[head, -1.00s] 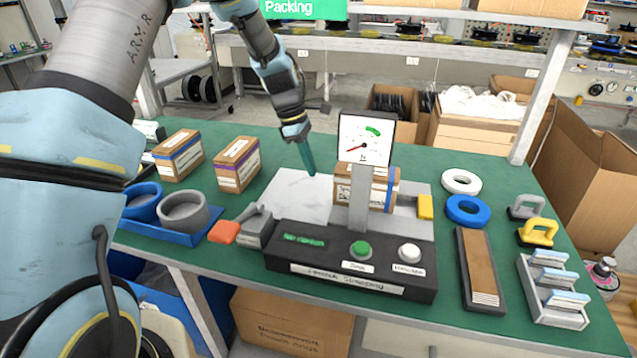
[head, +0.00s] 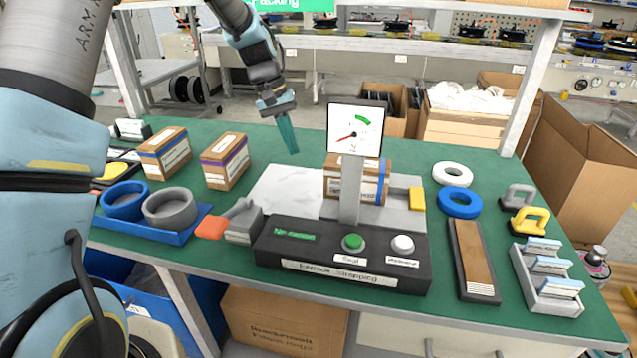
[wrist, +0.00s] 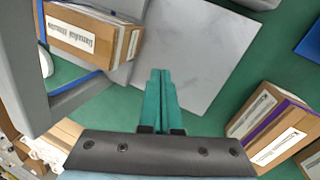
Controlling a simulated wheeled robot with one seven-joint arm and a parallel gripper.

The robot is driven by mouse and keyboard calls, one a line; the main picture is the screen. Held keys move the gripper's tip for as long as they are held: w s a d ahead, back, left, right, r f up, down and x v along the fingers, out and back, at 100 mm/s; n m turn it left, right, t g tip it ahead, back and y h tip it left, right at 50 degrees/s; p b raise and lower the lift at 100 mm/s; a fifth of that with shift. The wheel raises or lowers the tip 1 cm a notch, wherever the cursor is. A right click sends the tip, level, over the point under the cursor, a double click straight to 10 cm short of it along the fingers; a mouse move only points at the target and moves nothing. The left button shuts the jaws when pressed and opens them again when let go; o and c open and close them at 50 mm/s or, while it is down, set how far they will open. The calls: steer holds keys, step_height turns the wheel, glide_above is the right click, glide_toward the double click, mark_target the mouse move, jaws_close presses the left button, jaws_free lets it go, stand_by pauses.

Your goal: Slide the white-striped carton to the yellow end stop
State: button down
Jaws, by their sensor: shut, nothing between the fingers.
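A brown carton (head: 343,184) sits on the grey bed of the strapping machine, partly hidden behind the gauge and its post. A blue band shows near its right end; in the wrist view the carton (wrist: 85,36) shows a label and a whitish stripe near one end. The yellow end stop (head: 417,199) stands to its right, with a gap between them. My gripper (head: 291,150), with teal fingers, is shut and empty, above and left of the carton, apart from it. In the wrist view its closed fingers (wrist: 161,75) point over the pale plate (wrist: 190,60).
Two cartons, one blue-striped (head: 165,153) and one purple-striped (head: 226,160), stand left on the green table. The gauge (head: 355,131) rises in front of the bed. A blue tray (head: 165,232) holds round parts. Rings (head: 459,202) lie right. The pale plate (head: 285,190) is clear.

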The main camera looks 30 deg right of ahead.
steer(key=m, duration=0.5)
steer(key=m+p, duration=0.2)
steer(key=m, duration=1.4)
glide_toward(319, 193)
steer(key=f, duration=0.2)
steer(key=a+f, duration=0.1)
steer(key=f, duration=0.2)
steer(key=shift+w+f, duration=0.2)
steer(key=shift+s+d+f+p, duration=0.1)
steer(key=shift+s+d+p, duration=0.7)
steer(key=shift+d+p, duration=0.1)
steer(key=shift+s+d+f+p, duration=0.2)
steer(key=shift+s+d+p, duration=0.1)
steer(key=shift+s+d, duration=0.3)
steer(key=s+d+b, duration=0.2)
steer(key=s+d, duration=0.1)
steer(key=d, duration=0.1)
steer(key=shift+s+f+b, duration=0.1)
steer(key=shift+s+b, duration=0.2)
steer(key=shift+b, duration=0.05)
steer(key=shift+s+d, duration=0.2)
steer(key=shift+s, duration=0.05)
